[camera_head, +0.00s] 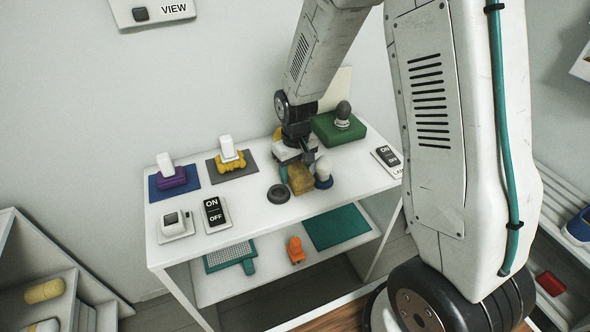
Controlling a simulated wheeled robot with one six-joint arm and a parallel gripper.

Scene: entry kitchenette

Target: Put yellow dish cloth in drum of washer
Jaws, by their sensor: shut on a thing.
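My gripper (298,165) points down over the right part of the white table, at the end of my arm. It is shut on a mustard-yellow piece (301,181), which looks like the yellow dish cloth, low at the tabletop; I cannot tell whether it touches the table. Another yellow piece (231,161) with a white block on top lies on a dark grey mat to the left. I cannot make out a washer or its drum in this view.
On the white table (245,207) are a purple piece (172,179) on a blue mat, a green block (338,129), a dark ring (278,194), a white-and-blue object (323,172) close to my gripper, and ON/OFF switches (214,211). A lower shelf holds an orange item (296,250).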

